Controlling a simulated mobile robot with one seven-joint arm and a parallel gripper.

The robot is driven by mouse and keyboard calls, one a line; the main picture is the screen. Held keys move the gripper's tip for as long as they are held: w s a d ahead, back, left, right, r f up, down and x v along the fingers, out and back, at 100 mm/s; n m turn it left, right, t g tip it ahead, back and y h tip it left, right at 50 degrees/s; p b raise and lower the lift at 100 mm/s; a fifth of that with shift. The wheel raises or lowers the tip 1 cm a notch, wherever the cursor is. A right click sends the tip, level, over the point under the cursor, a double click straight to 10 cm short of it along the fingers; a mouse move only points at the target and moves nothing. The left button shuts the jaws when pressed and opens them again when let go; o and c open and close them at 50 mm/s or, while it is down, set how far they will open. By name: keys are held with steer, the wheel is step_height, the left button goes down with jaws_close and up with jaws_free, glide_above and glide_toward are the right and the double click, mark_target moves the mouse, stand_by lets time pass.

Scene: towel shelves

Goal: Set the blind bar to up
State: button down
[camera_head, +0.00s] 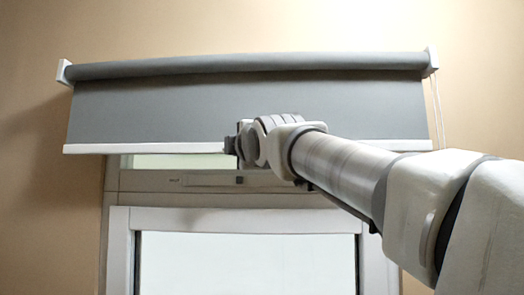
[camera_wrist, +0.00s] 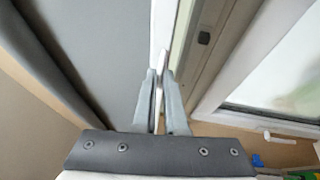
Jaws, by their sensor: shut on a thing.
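The grey roller blind (camera_head: 140,108) hangs partly unrolled below its roller, across the upper part of the window. The white blind bar (camera_head: 140,148) runs along its lower edge, roughly level. My gripper (camera_head: 231,146) is at the bar, a little left of its middle. In the wrist view my gripper (camera_wrist: 160,95) is shut on the white bar (camera_wrist: 161,30), which runs between its two fingers. The grey blind (camera_wrist: 95,45) lies to the left of the bar there.
The roller (camera_head: 250,65) sits between white brackets on a tan wall. A pull cord (camera_head: 437,110) hangs at the right end. The white window frame (camera_head: 245,221) stands below the bar. In the wrist view a white window handle (camera_wrist: 290,138) shows at the right.

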steer(key=shift+r, duration=0.1)
stand_by(0.3)
steer(key=c, duration=1)
jaws_free()
steer(key=shift+o, duration=0.2)
steer(key=b+v, duration=0.4)
steer(key=v, duration=1.3)
steer(key=shift+s+b, duration=0.2)
steer(key=shift+b, duration=0.2)
